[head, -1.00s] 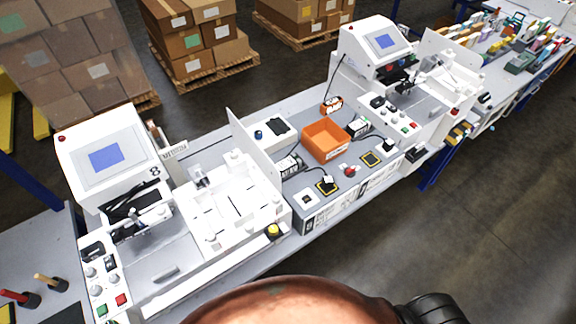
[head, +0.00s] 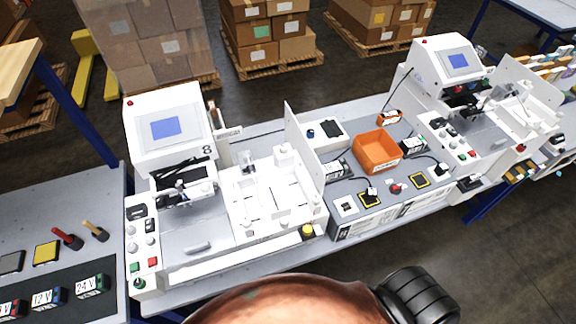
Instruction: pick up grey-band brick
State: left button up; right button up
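No brick with a clearly grey band can be made out. Several black bricks with white labels lie on a dark mat (head: 60,262) at the lower left: a green-ended brick (head: 92,288), a blue-ended brick (head: 49,298) and a red-ended brick (head: 12,308) cut by the frame edge. Two more dark labelled bricks, one left (head: 337,168) and one right (head: 412,147) of the orange bin (head: 376,156), show on the bench; their band colours are too small to tell. Neither of my grippers is in view.
A white plotter machine (head: 168,135) with a screen stands left of centre, and a second one (head: 450,65) stands at the upper right. Red-handled (head: 66,238) and wooden-handled (head: 95,231) tools lie on the left table. Stacked cartons (head: 265,40) stand behind on pallets.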

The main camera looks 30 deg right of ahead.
aim_at(340, 167)
jog(key=u, duration=1.6)
jog(key=k, duration=1.25)
jog(key=z, duration=1.4)
